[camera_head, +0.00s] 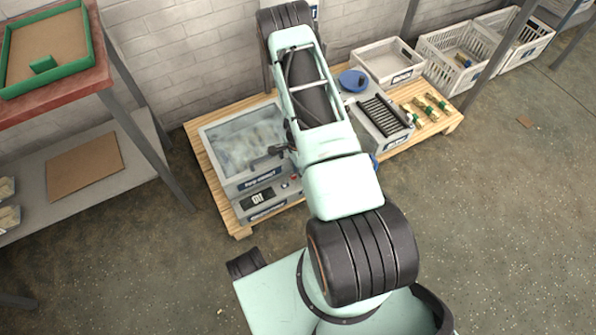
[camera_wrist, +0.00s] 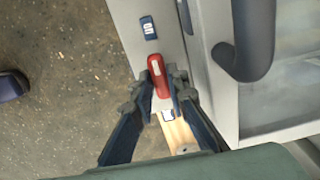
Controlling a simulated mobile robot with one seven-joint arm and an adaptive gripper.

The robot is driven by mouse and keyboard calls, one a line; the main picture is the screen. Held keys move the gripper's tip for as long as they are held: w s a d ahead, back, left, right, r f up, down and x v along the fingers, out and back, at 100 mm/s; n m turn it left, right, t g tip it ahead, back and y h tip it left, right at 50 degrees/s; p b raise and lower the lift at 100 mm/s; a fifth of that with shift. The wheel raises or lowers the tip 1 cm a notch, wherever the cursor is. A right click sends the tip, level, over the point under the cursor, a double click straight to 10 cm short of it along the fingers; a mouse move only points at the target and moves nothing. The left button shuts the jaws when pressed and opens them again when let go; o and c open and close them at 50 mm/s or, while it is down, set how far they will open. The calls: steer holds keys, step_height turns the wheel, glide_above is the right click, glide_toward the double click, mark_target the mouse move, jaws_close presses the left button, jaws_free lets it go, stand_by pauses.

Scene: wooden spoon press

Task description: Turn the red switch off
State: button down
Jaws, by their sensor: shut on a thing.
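The red switch (camera_wrist: 157,66) shows in the wrist view as an elongated red piece with a pale mark, on the grey front panel of the machine. My gripper (camera_wrist: 162,88) is shut on its near end, with one dark finger on each side. In the head view, the machine (camera_head: 236,187) with its clear lid stands on a wooden pallet, and a small red part (camera_head: 294,178) shows at its front right.
A dark curved handle (camera_wrist: 254,45) and the lid's pale frame lie close to the right of the switch. A slatted unit (camera_head: 380,116), a blue bowl (camera_head: 353,80) and white crates stand farther right. A metal shelf (camera_head: 150,125) stands left.

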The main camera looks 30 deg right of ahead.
steer(key=shift+d, duration=0.1)
steer(key=c, duration=1.9)
jaws_free()
